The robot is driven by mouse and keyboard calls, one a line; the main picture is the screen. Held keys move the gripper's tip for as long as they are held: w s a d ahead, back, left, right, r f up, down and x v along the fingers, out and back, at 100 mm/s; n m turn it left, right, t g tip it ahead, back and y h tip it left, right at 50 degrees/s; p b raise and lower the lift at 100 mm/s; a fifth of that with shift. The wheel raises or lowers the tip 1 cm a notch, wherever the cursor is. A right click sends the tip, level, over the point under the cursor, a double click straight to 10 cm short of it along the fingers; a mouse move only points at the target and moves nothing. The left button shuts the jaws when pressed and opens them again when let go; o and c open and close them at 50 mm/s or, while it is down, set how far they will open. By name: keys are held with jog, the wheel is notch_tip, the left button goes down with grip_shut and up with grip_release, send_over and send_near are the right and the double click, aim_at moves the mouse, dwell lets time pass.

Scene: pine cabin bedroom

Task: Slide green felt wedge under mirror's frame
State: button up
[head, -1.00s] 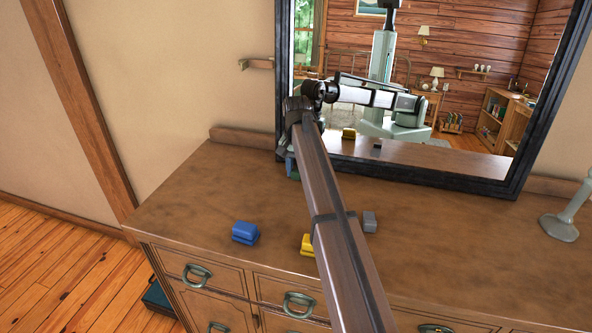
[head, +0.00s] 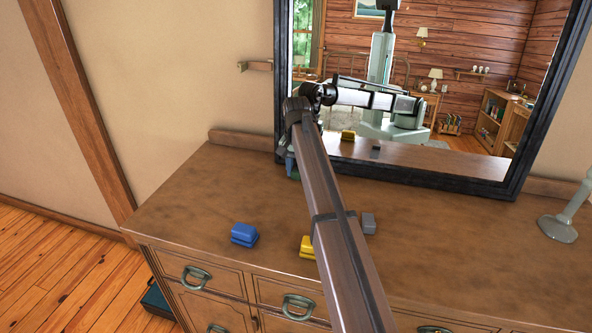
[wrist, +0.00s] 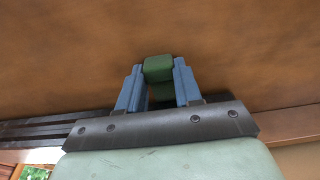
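The green felt wedge (wrist: 158,68) sits between the blue fingers of my gripper (wrist: 159,76) in the wrist view, with both fingers against its sides. In the head view my gripper (head: 291,166) is low over the dresser top at the mirror's lower left corner, mostly behind my arm. The wedge is largely hidden there. The mirror's frame (head: 420,178) is dark and stands at the back of the dresser. Its edge also shows at the lower left of the wrist view (wrist: 40,129). I cannot tell whether the wedge touches the frame.
On the dresser top (head: 190,198) are a blue block (head: 244,235), a yellow block (head: 307,246) partly behind my arm, and a grey block (head: 369,223). A pale lamp-like stand (head: 560,226) is at the right. The left part of the top is clear.

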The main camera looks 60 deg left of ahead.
jog(key=o, duration=0.5)
jog(key=shift+r, duration=0.1)
notch_tip(320, 180, up, 14)
dwell(0.5)
